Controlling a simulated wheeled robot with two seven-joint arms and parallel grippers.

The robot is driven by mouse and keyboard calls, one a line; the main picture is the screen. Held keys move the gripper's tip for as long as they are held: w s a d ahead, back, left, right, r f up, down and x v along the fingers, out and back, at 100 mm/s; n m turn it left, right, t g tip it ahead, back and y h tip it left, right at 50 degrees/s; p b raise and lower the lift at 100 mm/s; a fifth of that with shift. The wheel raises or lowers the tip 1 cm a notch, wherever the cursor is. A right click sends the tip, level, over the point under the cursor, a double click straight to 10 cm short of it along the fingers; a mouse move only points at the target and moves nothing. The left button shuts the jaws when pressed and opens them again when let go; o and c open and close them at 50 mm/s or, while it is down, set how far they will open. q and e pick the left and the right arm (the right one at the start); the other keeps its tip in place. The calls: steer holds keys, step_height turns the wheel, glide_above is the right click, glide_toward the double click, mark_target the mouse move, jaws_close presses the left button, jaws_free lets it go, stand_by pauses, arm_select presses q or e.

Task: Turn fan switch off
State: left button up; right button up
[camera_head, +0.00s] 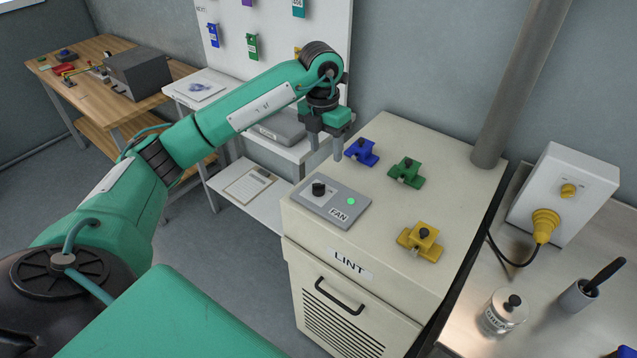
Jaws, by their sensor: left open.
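The fan switch is a black knob (319,189) on a grey panel (333,206) labelled FAN, on top of the cream cabinet (440,190). A green light (351,201) on the panel is lit. My left arm reaches in from the left, and my left gripper (323,153) hangs fingers-down above and behind the knob, near the cabinet's back left edge. It is open, with nothing seen between its fingers, and apart from the knob. My right gripper is not in view.
Blue (361,152), green (406,172) and yellow (420,241) clamp-like pieces stand on the cabinet top. The LINT drawer (345,302) is below. A grey pipe (515,90) rises at the back right. A metal bench (535,290) holds a white box (565,195).

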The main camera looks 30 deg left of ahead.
mark_target(318, 184)
arm_select(q)
steer(key=shift+y, duration=0.4)
steer(key=f+p, duration=0.1)
steer(key=f, duration=0.3)
steer(key=a+f+p, duration=0.1)
steer(key=f+p, duration=0.1)
steer(key=f, duration=0.2)
steer(key=a+f+p, duration=0.1)
steer(key=f, duration=0.3)
steer(key=shift+f, duration=0.55)
steer(key=c, duration=1)
